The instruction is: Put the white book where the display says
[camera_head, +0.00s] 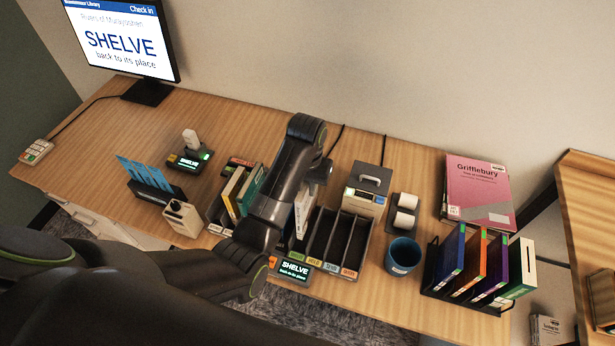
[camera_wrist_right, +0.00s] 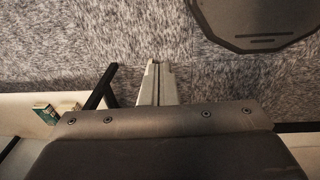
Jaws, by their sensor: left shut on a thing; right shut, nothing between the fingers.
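The monitor (camera_head: 122,38) at the back left reads "SHELVE back to its place". A small display (camera_head: 295,270) at the front of the divided sorter shows the same words. My left gripper (camera_head: 314,186) points down over the left part of the sorter (camera_head: 341,240) and is shut on the white book (camera_head: 303,211), which stands upright. The arm hides part of the book, and I cannot tell whether it is inside a compartment or above it. My right gripper (camera_wrist_right: 157,82) is shut and empty above the carpet in the right wrist view.
A rack of coloured books (camera_head: 463,265) stands at the right, near a blue mug (camera_head: 403,257) and a flat pink book (camera_head: 478,192). More upright books (camera_head: 236,190) stand left of my arm.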

